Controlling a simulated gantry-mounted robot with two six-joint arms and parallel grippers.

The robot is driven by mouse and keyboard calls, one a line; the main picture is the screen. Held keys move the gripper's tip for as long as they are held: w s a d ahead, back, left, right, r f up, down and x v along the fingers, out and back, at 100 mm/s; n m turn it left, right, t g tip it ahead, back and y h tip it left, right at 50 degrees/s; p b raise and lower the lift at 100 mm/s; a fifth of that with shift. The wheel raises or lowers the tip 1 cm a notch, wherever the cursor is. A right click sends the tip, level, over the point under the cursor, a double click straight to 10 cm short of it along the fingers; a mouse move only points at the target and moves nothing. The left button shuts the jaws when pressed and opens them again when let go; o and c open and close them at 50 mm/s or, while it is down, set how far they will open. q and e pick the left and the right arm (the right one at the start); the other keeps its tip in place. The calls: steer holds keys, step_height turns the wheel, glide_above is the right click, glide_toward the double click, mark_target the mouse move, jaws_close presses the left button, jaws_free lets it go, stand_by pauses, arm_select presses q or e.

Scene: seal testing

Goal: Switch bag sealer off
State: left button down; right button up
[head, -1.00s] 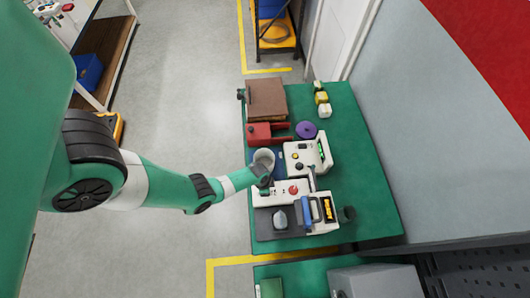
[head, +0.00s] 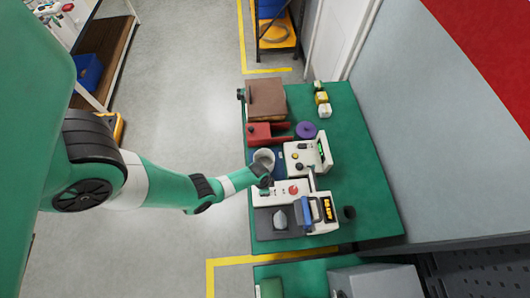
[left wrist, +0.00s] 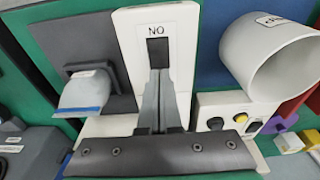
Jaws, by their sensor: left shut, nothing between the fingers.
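The bag sealer (head: 272,195) is a white machine with a red button, a blue handle bar (head: 306,212) and a lit amber display (head: 328,209), at the front of the green table. In the left wrist view, its white panel (left wrist: 185,60) has a black switch (left wrist: 158,50) below a label that reads "NO" from this side. My left gripper (left wrist: 159,82) is shut and empty, with its fingertips right at the switch's lower edge; I cannot tell whether they touch. In the head view my left gripper (head: 265,183) is over the sealer's left end. My right gripper is not in view.
A grey bag (left wrist: 85,92) lies on the dark pad beside the panel. A white cylinder (left wrist: 262,60) stands close on the other side. A second white device (head: 300,157), a red holder (head: 259,134) and a purple roll (head: 306,130) are farther back.

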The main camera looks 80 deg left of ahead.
arm_select(q)
steer(key=shift+f+b, duration=0.85)
steer(key=shift+f, duration=0.05)
steer(key=shift+r, duration=0.1)
step_height(320, 180, up, 7)
steer(key=p, duration=0.7)
stand_by(0.6)
